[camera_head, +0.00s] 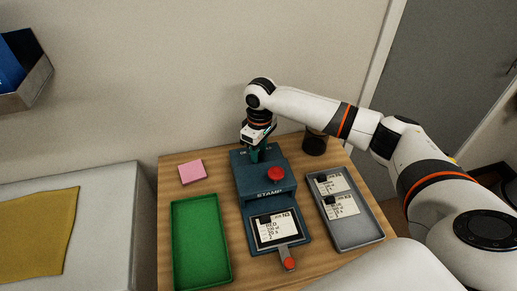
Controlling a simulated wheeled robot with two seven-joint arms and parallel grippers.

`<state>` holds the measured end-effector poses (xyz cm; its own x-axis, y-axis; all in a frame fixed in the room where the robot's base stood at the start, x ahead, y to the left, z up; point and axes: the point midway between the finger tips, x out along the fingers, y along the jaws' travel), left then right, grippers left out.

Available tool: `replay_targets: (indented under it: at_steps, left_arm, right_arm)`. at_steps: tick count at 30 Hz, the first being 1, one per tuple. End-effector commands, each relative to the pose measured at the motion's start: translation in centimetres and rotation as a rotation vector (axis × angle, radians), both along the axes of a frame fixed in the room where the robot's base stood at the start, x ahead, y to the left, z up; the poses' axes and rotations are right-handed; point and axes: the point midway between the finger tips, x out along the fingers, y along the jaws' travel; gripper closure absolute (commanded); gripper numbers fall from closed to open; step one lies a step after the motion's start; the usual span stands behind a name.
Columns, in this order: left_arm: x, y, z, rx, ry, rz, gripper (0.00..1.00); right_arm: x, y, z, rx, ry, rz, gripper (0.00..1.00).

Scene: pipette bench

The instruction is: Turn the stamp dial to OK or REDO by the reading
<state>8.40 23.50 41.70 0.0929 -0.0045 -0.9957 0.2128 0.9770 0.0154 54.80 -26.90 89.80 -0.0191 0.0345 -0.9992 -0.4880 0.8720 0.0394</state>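The blue stamp machine (243,183), labelled STAMP, stands mid-table with a red knob (276,174) on top. A white card (278,229) with a black clip lies in its front bed; it seems to read "N3" and "RED", and the smaller lines are hard to read. My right gripper (255,154) points down at the rear top of the stamp machine, at or touching its back left part. The stamp dial is not clearly visible; the gripper may cover it. Whether the fingers are shut on it cannot be told. My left gripper is out of view.
A green tray (201,240) lies empty at left. A grey tray (358,236) at right holds cards with black clips. A pink pad (192,172) lies back left, and a dark round container (315,143) stands back right. A red-tipped lever (289,263) projects at the front.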

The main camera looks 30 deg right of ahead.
Motion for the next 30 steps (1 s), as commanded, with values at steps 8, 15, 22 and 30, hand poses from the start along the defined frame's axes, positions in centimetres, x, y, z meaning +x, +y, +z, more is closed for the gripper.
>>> replay_targets:
  at_steps: [8, 15, 22, 30]
  left_arm:
    - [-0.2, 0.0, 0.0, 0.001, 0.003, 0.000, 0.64]
    - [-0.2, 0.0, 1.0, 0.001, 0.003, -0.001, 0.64]
    - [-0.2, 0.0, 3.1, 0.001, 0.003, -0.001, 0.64]
    - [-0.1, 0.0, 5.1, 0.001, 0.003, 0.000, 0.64]
  right_arm:
    - [0.0, 0.0, 0.1, 0.000, 0.000, 0.001, 0.98]
    - [0.0, 0.0, 0.3, 0.001, 0.001, 0.050, 0.98]
    - [0.0, 0.0, 0.5, 0.001, 0.004, 0.193, 0.98]
    - [0.1, 0.0, 0.4, 0.002, 0.002, 0.411, 0.98]
